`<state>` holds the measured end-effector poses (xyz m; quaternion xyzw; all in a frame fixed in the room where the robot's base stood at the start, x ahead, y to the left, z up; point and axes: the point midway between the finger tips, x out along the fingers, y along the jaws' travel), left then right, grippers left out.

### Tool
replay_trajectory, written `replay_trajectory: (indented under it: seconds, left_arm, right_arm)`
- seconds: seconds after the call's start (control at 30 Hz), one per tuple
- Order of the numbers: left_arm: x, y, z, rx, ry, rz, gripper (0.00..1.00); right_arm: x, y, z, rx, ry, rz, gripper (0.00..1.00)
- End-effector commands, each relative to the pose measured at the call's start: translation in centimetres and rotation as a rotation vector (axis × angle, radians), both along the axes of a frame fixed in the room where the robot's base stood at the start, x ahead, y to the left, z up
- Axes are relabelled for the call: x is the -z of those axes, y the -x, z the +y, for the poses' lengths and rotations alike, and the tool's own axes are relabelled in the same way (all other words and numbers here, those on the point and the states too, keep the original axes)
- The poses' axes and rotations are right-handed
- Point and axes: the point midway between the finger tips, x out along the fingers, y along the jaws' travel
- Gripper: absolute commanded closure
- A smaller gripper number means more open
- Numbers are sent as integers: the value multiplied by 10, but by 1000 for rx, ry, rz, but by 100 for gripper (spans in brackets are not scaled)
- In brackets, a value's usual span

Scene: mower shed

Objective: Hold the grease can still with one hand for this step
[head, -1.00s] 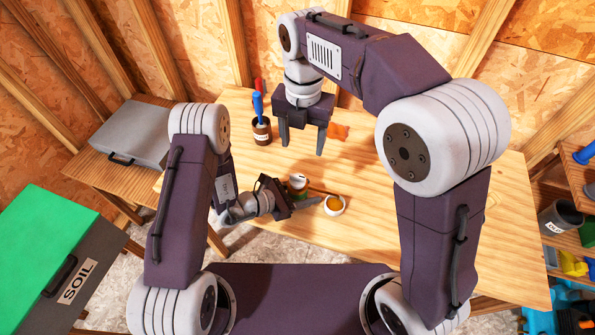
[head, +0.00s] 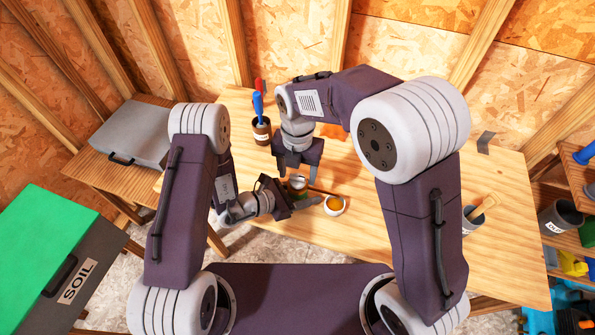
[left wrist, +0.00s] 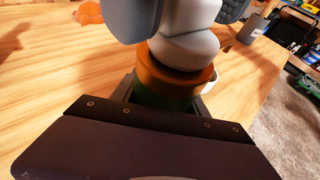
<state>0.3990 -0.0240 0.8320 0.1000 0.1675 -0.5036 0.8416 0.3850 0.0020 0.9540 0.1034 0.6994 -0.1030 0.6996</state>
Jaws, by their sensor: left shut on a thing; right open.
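The grease can (head: 297,183) stands near the front edge of the wooden table, small and partly hidden in the head view. In the left wrist view the can (left wrist: 165,82) shows an orange-brown upper part and a green side. My left gripper (head: 292,197) is shut on it, reaching in low from the left. My right gripper (head: 298,160) is open, pointing down close above and behind the can. Its fingers are apart, with nothing seen between them.
A white dish with amber contents (head: 334,206) sits just right of the can. A cup of tools (head: 261,133) stands at the back left. A cup with a brush (head: 473,218) stands at the right. The table's middle right (head: 370,220) is clear.

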Motion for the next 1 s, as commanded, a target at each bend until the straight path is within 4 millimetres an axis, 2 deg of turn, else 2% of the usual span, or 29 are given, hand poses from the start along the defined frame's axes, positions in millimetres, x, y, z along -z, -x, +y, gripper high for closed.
replay_trajectory:
  seconds: [0.17, 0.3, 0.4, 0.73, 1.0]
  left_arm:
    - [0, 0, 0, 0, 1, 0, 94]
    - [0, 0, 0, 0, 1, 0, 93]
    - [0, 0, 0, 0, 1, 0, 94]
    - [0, 0, 0, 0, 0, 0, 94]
    - [0, 0, 0, 0, 0, 0, 94]
  right_arm:
    - [0, 0, 0, 0, 0, 0, 38]
    - [0, 0, 0, 0, 0, 0, 77]
    - [0, 0, 0, 0, 0, 0, 100]
    - [0, 0, 0, 58, 0, 0, 100]
    - [-1, 0, 0, 255, 0, 0, 100]
